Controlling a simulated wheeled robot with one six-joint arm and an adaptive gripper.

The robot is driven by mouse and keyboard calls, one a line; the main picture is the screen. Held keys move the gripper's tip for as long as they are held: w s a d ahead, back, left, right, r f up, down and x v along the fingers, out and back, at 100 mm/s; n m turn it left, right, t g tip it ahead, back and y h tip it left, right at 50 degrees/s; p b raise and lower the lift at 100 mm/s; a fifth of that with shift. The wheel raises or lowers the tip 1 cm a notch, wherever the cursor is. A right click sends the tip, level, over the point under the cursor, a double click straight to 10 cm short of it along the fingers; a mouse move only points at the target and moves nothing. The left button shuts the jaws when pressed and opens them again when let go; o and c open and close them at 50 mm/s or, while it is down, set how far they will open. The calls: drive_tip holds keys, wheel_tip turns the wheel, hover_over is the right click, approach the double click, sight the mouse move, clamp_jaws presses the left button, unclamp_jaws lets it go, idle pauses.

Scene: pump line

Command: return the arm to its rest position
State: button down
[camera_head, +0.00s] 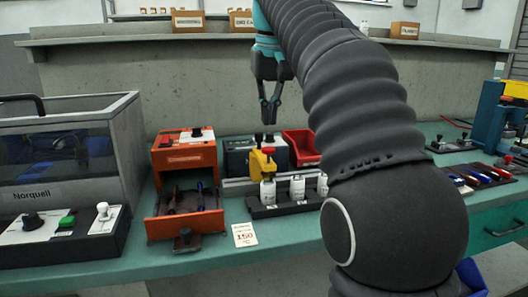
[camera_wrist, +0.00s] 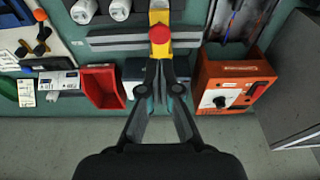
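My arm reaches from the right of the head view over the bench. My gripper (camera_head: 269,122) hangs pointing down above the bench, with its two fingers close together and a narrow gap between the tips. Nothing shows between them. In the wrist view the fingertips (camera_wrist: 160,64) lie just below a red knob (camera_wrist: 160,34) on a yellow clamp-like part (camera_wrist: 159,14). In the head view this yellow part (camera_head: 262,165) stands lower than the fingertips, apart from them, at a white bottle (camera_head: 268,192) in a dark rack.
An orange unit (camera_head: 184,152) with an open drawer stands left of the rack. A clear-lidded box (camera_head: 62,150) is farther left. A red bin (camera_head: 303,146) is behind the rack. A teal and yellow machine (camera_head: 490,115) stands at the right. The space around my gripper is clear.

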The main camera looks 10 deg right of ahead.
drive_tip(key=shift+r, duration=0.4)
drive_tip(key=shift+s+f, duration=0.3)
drive_tip(key=shift+s, duration=0.15)
drive_tip(key=s+f+t, duration=0.1)
drive_tip(key=s+f, duration=1)
drive_tip(key=f, duration=0.4)
drive_tip(key=s+f+t, duration=0.2)
drive_tip(key=s+f, duration=0.9)
drive_tip(key=f, duration=0.4)
drive_tip(key=shift+f, duration=0.25)
